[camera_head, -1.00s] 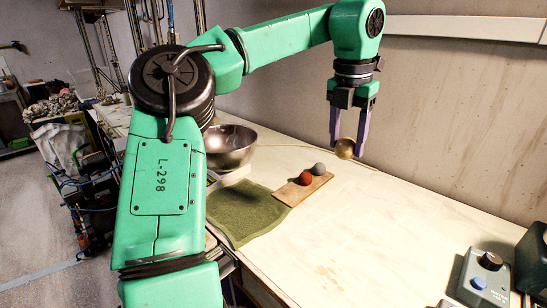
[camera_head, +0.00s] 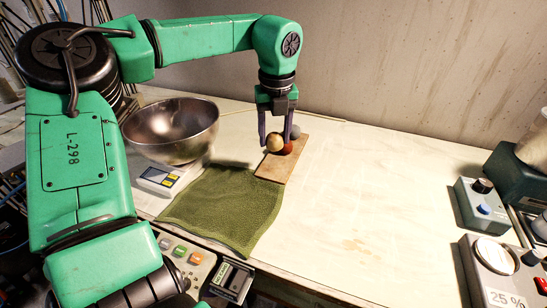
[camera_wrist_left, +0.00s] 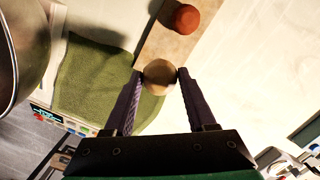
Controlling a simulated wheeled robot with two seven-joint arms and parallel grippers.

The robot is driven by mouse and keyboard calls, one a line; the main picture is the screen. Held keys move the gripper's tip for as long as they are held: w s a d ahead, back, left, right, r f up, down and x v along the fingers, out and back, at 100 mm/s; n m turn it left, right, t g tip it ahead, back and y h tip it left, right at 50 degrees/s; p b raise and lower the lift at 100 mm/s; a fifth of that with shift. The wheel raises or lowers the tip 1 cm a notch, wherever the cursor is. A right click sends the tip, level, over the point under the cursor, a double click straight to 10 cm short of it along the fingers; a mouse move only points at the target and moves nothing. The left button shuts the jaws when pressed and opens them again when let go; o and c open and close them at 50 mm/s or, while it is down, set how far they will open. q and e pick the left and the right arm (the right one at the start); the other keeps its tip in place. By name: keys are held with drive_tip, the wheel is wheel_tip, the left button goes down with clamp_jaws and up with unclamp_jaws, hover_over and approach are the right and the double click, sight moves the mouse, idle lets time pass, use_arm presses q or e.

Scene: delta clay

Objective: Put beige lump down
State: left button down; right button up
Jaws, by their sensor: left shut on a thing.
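The beige lump (camera_head: 274,142) is a small round ball held between the fingertips of my left gripper (camera_head: 275,140). In the left wrist view the beige lump (camera_wrist_left: 159,76) sits between the two purple fingers (camera_wrist_left: 160,84), which are shut on it. A wooden board (camera_head: 273,174) lies on the table, with a red-brown lump (camera_head: 287,149) and a grey lump (camera_head: 295,132) on it. In the head view the beige lump overlaps the board's left edge and partly covers the red-brown lump. Whether it touches the board I cannot tell. My right gripper is not in view.
A green cloth (camera_head: 222,208) lies left of the board. A metal bowl (camera_head: 172,130) stands on a white scale (camera_head: 160,179) at the left. Control boxes (camera_head: 484,203) stand at the right edge. The table right of the board is clear.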

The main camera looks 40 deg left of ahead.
sight(276, 136)
use_arm(q)
wheel_tip(276, 136, down, 7)
drive_tip(key=shift+d+r, duration=0.1)
drive_tip(key=shift+r, duration=0.1)
drive_tip(key=shift+f, duration=0.15)
drive_tip(key=shift+c, duration=1.1)
unclamp_jaws()
drive_tip(key=r, duration=0.8)
drive_tip(key=s+d+r, duration=0.1)
drive_tip(key=r, duration=0.3)
drive_tip(key=shift+r, duration=0.15)
